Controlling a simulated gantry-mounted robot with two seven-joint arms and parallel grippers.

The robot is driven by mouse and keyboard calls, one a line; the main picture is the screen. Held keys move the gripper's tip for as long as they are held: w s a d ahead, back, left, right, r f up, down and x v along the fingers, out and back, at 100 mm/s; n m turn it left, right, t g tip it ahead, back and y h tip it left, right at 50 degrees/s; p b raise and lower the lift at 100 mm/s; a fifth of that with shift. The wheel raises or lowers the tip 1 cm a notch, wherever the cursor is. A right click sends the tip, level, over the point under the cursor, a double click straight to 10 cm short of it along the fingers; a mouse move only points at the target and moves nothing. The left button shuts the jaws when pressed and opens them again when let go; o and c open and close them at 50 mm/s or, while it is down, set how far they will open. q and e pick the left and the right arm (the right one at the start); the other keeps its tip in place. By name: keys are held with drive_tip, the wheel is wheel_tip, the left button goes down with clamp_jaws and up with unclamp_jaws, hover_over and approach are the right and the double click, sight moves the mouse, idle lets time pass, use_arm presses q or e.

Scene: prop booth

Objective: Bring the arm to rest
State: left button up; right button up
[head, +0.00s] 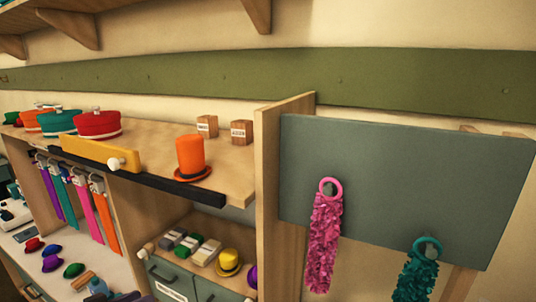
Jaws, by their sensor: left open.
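My right gripper is not in view.
A shelf (225,160) holds an orange top hat (192,158), a red hat (97,124) and wooden blocks (241,132). Ribbons (103,215) hang below. A grey panel (400,180) carries pink (324,240) and teal (415,275) garlands. Small hats (52,262) lie on the counter.

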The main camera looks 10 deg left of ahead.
use_arm(q)
drive_tip(key=s+d+f+n+g+y, duration=0.2)
drive_tip(key=s+d+f, duration=0.7)
drive_tip(key=f, duration=0.2)
drive_tip(key=s+d+f+n+g+y, duration=0.1)
drive_tip(key=s+d+f+g+y, duration=0.15)
drive_tip(key=s+d+f, duration=0.85)
drive_tip(key=s+a+f+m+g+y, duration=0.1)
drive_tip(key=s+a+m+g, duration=0.2)
drive_tip(key=s+m+g, duration=0.15)
wheel_tip(320, 180, up, 15)
drive_tip(key=p, duration=1.5)
drive_tip(key=shift+s+f+g, duration=0.2)
drive_tip(key=shift+g, duration=0.1)
